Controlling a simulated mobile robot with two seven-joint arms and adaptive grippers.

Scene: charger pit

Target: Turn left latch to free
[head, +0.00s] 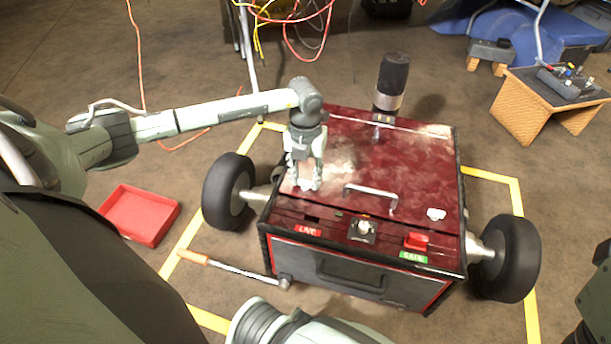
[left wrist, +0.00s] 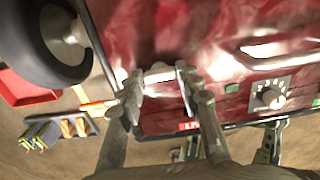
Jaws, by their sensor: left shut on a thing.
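The red box (head: 420,170) with a worn lid stands on wheels. My left gripper (head: 306,186) reaches down over the lid's front left corner. In the left wrist view its two fingers (left wrist: 157,80) are closed on a small pale piece, the left latch (left wrist: 158,75). A similar pale right latch (head: 436,214) sits at the lid's front right. The lid's handle (head: 370,195) lies between them.
The front panel has a knob (head: 362,230), a red LIVE label (head: 307,230), a red block (head: 416,240) and a green SAFE label (head: 413,257). A dark cylinder (head: 391,80) stands at the lid's back. A red tray (head: 141,214) and orange-handled tool (head: 194,256) lie left.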

